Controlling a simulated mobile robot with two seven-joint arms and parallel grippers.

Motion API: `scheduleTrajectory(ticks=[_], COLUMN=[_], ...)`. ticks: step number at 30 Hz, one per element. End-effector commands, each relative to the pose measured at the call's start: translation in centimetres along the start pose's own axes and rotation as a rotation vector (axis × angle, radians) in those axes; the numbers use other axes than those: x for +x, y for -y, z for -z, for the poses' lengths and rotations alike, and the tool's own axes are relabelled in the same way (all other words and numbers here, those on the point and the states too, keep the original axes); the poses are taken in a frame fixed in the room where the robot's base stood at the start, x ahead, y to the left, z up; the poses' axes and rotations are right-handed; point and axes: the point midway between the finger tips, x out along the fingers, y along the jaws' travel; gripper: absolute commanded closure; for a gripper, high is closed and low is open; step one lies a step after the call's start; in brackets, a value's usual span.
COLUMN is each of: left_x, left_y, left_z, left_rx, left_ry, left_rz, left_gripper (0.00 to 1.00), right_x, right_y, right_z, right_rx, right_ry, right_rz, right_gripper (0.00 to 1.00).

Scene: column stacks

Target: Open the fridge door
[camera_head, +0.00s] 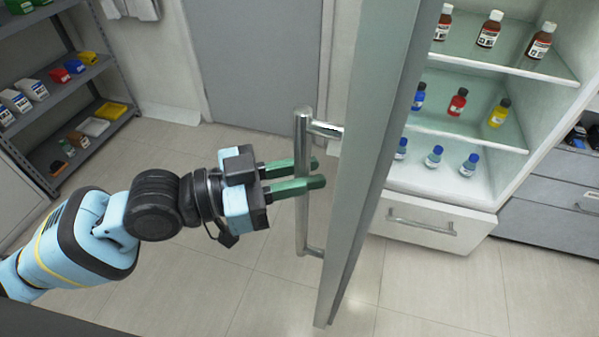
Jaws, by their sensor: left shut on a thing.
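The fridge door (376,130) stands swung out from the fridge, seen nearly edge-on. Its vertical metal handle (302,230) is on the side facing left. My left gripper (317,173) comes in from the left, with its green fingers shut on the handle at about mid-height. The fridge (500,190) is open to view, with bottles on several glass shelves. My right gripper does not show.
A white drawer (430,224) with a metal handle sits below the fridge compartment. Grey drawers (550,215) stand at the right. A grey shelf rack (75,80) with boxes and trays is at the upper left. The tiled floor (200,290) around the door looks clear.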

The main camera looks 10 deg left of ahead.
Motion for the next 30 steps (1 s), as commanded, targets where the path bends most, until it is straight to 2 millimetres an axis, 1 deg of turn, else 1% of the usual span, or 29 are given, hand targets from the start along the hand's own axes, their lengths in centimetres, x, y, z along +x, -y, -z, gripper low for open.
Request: scheduleTrajectory(ticks=[1,20,21,25,30], left_x=[0.0,0.02,0.02,0.03,0.03], left_y=[0.31,0.35,0.34,0.28,0.18], left_z=[0.15,0.13,0.13,0.09,0.04], left_rx=[0.005,0.004,0.004,0.003,0.001], left_ry=[-0.004,-0.003,-0.003,-0.002,-0.001], left_rz=[0.007,0.01,0.01,0.008,0.006], left_gripper=[1.0,1.0,0.79,0.62,0.61], right_x=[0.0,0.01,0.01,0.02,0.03], right_y=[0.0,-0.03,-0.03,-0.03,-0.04], right_z=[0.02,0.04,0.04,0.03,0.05], right_rx=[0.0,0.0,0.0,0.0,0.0], right_ry=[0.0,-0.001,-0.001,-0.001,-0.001], right_rz=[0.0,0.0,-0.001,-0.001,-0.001], right_gripper=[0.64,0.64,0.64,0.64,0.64])
